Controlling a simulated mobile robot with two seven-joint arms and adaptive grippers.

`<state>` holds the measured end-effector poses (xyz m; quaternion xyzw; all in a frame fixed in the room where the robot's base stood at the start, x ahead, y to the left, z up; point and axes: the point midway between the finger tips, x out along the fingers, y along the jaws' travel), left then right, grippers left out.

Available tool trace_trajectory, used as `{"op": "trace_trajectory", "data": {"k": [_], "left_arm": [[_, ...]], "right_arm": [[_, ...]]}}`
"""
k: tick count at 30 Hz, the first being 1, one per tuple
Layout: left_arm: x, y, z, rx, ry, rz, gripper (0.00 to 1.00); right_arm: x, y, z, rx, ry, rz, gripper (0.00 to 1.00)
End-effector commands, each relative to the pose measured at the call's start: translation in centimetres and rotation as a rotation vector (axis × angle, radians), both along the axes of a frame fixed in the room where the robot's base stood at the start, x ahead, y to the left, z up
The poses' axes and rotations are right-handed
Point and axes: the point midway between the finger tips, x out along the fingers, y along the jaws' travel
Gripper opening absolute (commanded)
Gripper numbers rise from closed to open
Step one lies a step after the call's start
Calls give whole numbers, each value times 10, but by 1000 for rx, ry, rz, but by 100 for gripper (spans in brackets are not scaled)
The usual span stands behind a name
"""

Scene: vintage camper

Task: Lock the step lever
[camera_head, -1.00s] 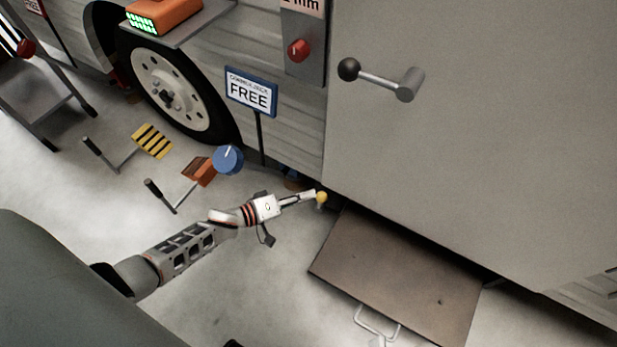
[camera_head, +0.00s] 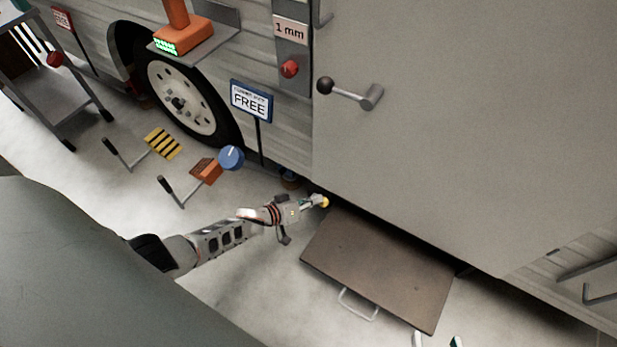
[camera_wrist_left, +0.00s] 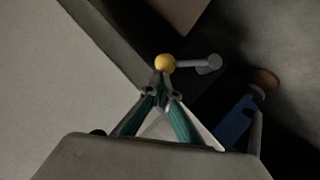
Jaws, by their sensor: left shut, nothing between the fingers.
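The step lever's yellow knob (camera_head: 324,202) is beside the brown step, low by the camper's lower edge. In the left wrist view the yellow knob (camera_wrist_left: 165,63) tops a short grey lever (camera_wrist_left: 192,65) that points right. My left gripper (camera_head: 312,202) is shut and empty, its teal fingertips (camera_wrist_left: 162,88) together right at the knob; I cannot tell whether they touch it. The brown step (camera_head: 380,265) lies extended below the door. My right gripper (camera_head: 437,341) shows only its two fingertips at the bottom edge, set apart.
A grey door (camera_head: 420,150) with a black-knobbed handle (camera_head: 345,92) is above the step. A "FREE" sign (camera_head: 251,101), a blue dial (camera_head: 231,157), an orange chock (camera_head: 206,171) and a striped yellow chock (camera_head: 162,144) stand near the wheel (camera_head: 182,97).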

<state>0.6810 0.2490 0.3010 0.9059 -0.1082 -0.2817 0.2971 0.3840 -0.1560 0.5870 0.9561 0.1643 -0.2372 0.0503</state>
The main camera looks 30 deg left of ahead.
Motion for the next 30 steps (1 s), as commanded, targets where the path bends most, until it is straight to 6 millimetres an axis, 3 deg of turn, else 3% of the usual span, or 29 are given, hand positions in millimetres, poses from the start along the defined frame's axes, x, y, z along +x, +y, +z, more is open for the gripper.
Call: {"op": "trace_trajectory", "data": {"k": [1, 10, 30], "left_arm": [[4, -7, 6, 40, -10, 1, 0], [-4, -31, -18, 291, -3, 3, 0], [-2, -47, -32, 286, -8, 1, 0]], "right_arm": [[-1, -3, 0, -13, 1, 2, 40], [-12, -7, -17, -35, 38, 10, 40], [3, 5, 3, 22, -6, -6, 40]]}}
